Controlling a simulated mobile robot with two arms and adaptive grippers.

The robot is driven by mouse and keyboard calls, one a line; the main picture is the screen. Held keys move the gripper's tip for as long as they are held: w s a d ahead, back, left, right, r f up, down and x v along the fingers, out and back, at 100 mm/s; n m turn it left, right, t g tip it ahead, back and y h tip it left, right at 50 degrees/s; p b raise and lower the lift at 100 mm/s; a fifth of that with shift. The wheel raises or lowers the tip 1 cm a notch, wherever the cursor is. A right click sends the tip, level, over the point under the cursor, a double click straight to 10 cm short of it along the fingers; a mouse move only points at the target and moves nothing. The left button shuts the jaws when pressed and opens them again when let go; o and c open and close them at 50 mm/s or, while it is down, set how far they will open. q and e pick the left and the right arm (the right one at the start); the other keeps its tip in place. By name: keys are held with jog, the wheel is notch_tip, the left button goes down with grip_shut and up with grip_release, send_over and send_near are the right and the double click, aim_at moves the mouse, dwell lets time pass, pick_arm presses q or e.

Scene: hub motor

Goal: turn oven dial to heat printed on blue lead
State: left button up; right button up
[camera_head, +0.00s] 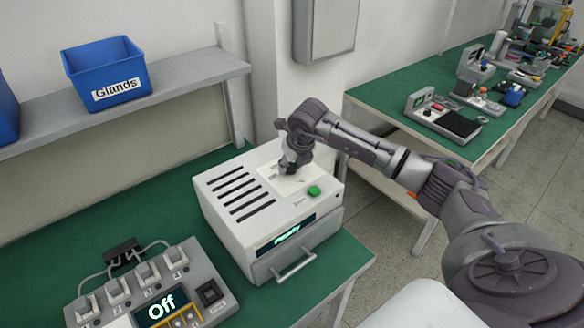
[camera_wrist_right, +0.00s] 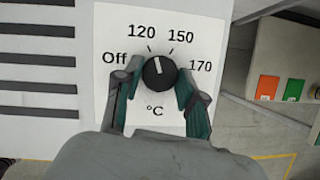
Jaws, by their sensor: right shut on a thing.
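The oven (camera_head: 265,215) is a white box with a dark slotted top and a lit display reading "Ready". Its black dial (camera_wrist_right: 159,72) sits on a white plate (camera_wrist_right: 115,30) marked Off, 120, 150, 170 and °C. The white pointer line aims up and slightly left, roughly at the 120 tick. My right gripper (camera_wrist_right: 160,80) is shut on the dial, one teal-padded finger on each side. In the head view the gripper (camera_head: 290,162) comes down onto the oven's top and hides the dial. My left gripper is out of view. I cannot make out a blue lead or its print.
A tester box (camera_head: 205,290) with numbered clips and an "Off" display stands front left on the green bench (camera_head: 150,222). A green button (camera_head: 314,191) is on the oven near my gripper. A blue "Glands" bin (camera_head: 107,72) is on the shelf. Another bench (camera_head: 400,95) stands right.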

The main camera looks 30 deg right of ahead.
jog(key=m+h+b, duration=0.1)
jog(key=m, duration=0.1)
jog(key=m+b, duration=0.2)
jog(key=shift+w+a+f+m+g+h, duration=0.1)
jog(key=shift+a+f+m+g+h, duration=0.1)
jog(key=shift+m+g+h, duration=0.15)
jog(key=shift+r+m+g+h+b, duration=0.15)
jog(key=shift+m+g+h+b, duration=0.4)
jog(key=shift+m+b, duration=1)
jog(key=shift+m+p, duration=0.4)
jog(key=shift+m, duration=0.2)
jog(key=o, duration=1.1)
jog(key=shift+o, duration=0.2)
jog(key=shift+r, duration=0.1)
jog(key=v, duration=1.2)
jog(key=shift+a, duration=0.15)
